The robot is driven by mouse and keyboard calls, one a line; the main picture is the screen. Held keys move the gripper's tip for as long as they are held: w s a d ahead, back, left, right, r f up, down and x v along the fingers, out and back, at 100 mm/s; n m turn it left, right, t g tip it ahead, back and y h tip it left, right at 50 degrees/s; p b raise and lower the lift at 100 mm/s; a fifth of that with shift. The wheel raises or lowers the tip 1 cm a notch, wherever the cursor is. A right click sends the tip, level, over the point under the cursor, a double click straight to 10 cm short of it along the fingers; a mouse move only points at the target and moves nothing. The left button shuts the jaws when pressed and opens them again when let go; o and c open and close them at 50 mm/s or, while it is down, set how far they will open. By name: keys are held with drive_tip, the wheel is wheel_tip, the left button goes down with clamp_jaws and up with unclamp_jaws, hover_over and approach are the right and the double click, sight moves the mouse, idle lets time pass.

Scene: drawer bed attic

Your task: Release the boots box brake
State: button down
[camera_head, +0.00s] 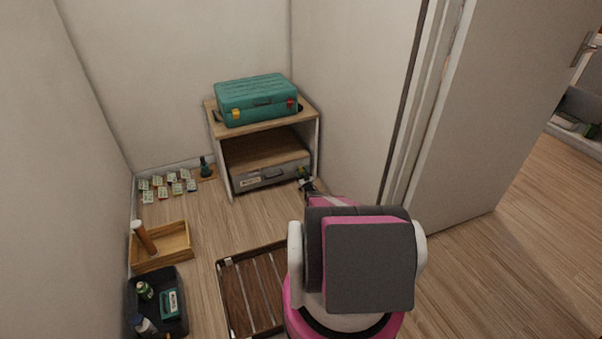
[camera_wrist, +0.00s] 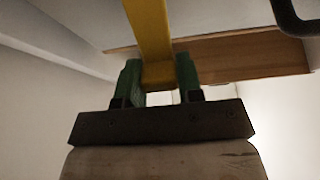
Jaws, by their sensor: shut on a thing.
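A grey box (camera_head: 270,174) with a dark handle and a white label sits in the lower part of the wooden shelf unit; the label is too small to read. My gripper (camera_head: 303,173) is at the right end of the box front, low beside the unit's right side. In the wrist view my gripper (camera_wrist: 159,76) has its green fingers shut on a yellow lever (camera_wrist: 152,35). The lever runs up from between the fingers to the top edge. I cannot tell from the head view how the lever joins the box. A dark handle (camera_wrist: 290,18) shows at the upper right.
A teal suitcase (camera_head: 256,98) lies on top of the shelf unit (camera_head: 268,149). A slatted wooden frame (camera_head: 250,292), a wooden tray (camera_head: 176,253) and a black bin (camera_head: 178,325) are on the floor to the left. A white door (camera_head: 500,130) stands at right.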

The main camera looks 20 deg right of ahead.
drive_tip(key=c, duration=0.8)
unclamp_jaws()
drive_tip(key=shift+o, duration=0.2)
drive_tip(key=r, duration=0.4)
drive_tip(key=shift+s+a+r, duration=0.1)
drive_tip(key=shift+a+r, duration=0.1)
drive_tip(key=shift+r, duration=0.15)
drive_tip(key=s+a+r, duration=0.2)
drive_tip(key=a+r, duration=0.4)
drive_tip(key=a, duration=0.5)
drive_tip(key=shift+r, duration=0.15)
drive_tip(key=shift+s, duration=0.1)
